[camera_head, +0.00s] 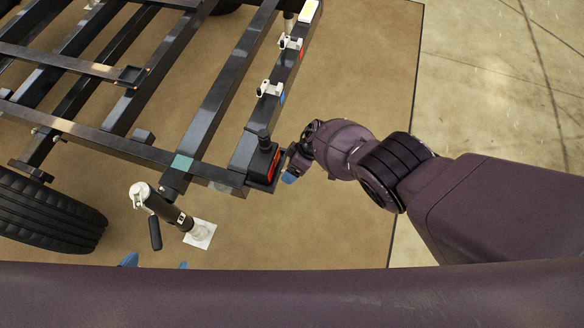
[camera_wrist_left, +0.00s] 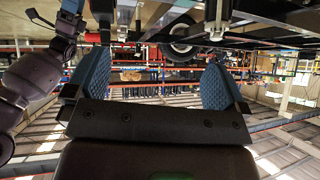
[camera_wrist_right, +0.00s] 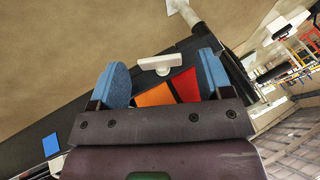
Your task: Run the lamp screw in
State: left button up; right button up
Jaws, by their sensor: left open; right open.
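The trailer lamp (camera_head: 262,168), dark with a red and orange lens, sits at the near end of a black frame rail. A short dark upright cylinder (camera_head: 264,138) stands beside it; I cannot tell if it is the screw. My right gripper (camera_head: 290,174) is at the lamp's right side, one blue fingertip showing. In the right wrist view its jaws (camera_wrist_right: 164,80) are open, with the red and orange lens (camera_wrist_right: 170,92) showing between them. My left gripper (camera_head: 156,262) shows only its blue fingertips behind my arm; its jaws are open and empty in the left wrist view (camera_wrist_left: 155,80). No screw is clearly visible.
A jack (camera_head: 172,212) with a white foot plate (camera_head: 201,234) stands left of the lamp. A tyre (camera_head: 45,215) is at the far left. White brackets (camera_head: 268,89) sit farther along the rail.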

pick_arm(q)
notch_tip(320, 180, up, 3)
jog(key=p, duration=0.4)
jog(key=shift+s+a+f+n, duration=0.1)
jog(key=shift+s+n, duration=0.05)
jog(key=shift+n, duration=0.25)
pick_arm(e)
jog(key=v, duration=1)
jog(key=shift+r, duration=0.25)
jog(key=shift+d, duration=0.1)
